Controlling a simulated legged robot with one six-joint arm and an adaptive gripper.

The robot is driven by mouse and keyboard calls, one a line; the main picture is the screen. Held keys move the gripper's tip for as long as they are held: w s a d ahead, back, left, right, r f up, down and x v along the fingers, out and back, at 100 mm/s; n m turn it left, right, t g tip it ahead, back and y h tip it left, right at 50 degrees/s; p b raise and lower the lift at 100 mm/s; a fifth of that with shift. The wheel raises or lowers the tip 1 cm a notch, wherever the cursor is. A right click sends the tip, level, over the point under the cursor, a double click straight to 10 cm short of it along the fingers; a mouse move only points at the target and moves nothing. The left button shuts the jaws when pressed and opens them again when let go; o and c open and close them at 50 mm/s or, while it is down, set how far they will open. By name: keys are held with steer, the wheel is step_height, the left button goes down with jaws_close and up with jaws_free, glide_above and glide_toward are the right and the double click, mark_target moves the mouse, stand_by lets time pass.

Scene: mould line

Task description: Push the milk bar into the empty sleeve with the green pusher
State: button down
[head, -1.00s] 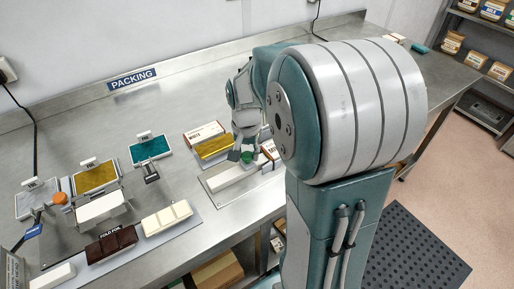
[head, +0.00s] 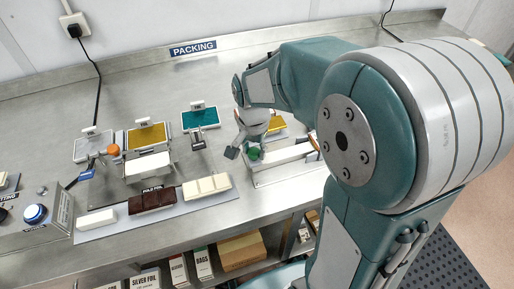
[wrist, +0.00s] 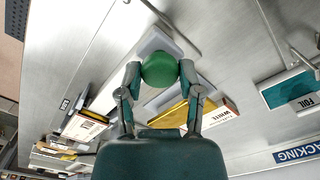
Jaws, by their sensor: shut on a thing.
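My gripper (wrist: 160,75) is shut on the round green knob of the pusher (wrist: 160,68); the green also shows in the head view (head: 254,154). A long pale block (head: 285,153) lies in the metal guide tray (head: 262,180) beside the knob. In the wrist view, an open sleeve (wrist: 82,127) stands at lower left with a gold-wrapped end (wrist: 95,115) at its mouth, apart from the knob. I cannot tell how far in it sits, nor read its label fully. In the head view my arm hides most of this sleeve.
A box marked WHITE (wrist: 224,113) with a gold bar (wrist: 175,117) lies close by the gripper. Teal (head: 200,119) and gold (head: 146,137) foil stands are left. A dark bar (head: 158,199) and cream bar (head: 207,187) lie in front.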

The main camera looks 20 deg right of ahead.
mark_target(250, 152)
steer(key=shift+c, duration=1.5)
jaws_free()
steer(key=shift+a, duration=0.2)
steer(key=shift+o, duration=0.2)
steer(key=shift+a, duration=0.25)
steer(key=shift+d+r, duration=0.25)
steer(key=shift+r, duration=0.1)
step_height(250, 152, up, 11)
steer(key=shift+a, duration=0.3)
steer(key=s+d+n+t, duration=0.1)
steer(key=s+n+t, duration=0.4)
steer(key=s+n, duration=0.4)
steer(key=s, duration=0.5)
steer(key=shift+s+r+t, duration=0.2)
steer(key=shift+r+t, duration=0.1)
